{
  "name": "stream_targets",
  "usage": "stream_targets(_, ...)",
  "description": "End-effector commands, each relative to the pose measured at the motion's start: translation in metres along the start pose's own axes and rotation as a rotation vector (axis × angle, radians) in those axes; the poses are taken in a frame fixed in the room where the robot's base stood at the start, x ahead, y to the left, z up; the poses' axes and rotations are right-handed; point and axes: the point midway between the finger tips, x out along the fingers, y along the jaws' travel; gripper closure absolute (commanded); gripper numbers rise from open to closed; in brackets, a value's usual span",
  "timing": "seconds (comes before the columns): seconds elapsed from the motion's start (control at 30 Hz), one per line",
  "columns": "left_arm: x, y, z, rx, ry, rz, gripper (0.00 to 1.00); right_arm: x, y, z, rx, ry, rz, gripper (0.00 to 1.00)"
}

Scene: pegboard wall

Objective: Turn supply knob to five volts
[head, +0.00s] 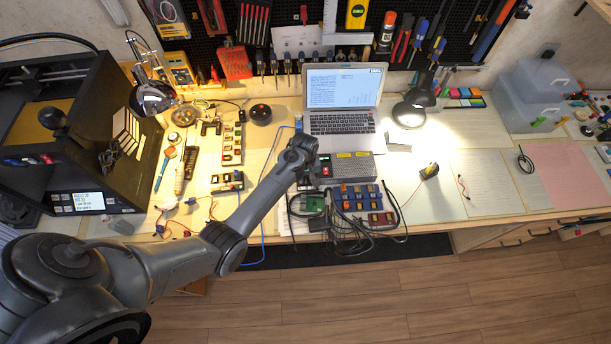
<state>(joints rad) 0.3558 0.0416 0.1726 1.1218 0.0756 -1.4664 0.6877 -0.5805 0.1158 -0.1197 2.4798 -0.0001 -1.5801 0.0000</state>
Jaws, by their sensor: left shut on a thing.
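The grey power supply (352,167) stands on the bench just in front of the laptop, with yellow labels on its top edge. My left arm reaches in from the lower left. My left gripper (308,177) is at the left end of the supply, pointing down. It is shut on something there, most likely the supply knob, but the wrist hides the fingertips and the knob. The knob's setting cannot be read from this view. My right gripper is not in view.
Black cables and small boards with blue and orange parts (362,197) lie in front of the supply. The open laptop (341,123) stands behind it. A lit desk lamp (409,115) is to the right. Paper sheets (491,180) cover the mostly clear right bench.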

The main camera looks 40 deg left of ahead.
Motion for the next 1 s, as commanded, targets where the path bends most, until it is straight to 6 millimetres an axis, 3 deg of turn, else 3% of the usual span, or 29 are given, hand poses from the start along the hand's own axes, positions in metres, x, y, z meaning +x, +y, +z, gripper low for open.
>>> stream_targets(0.37, -0.003, -0.001, 0.000, 0.109, -0.003, -0.002, 1.00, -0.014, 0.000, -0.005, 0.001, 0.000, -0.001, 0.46)
stream_targets(1.0, -0.002, -0.001, -0.002, 0.677, -0.013, -0.002, 1.00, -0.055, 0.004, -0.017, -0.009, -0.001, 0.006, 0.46)
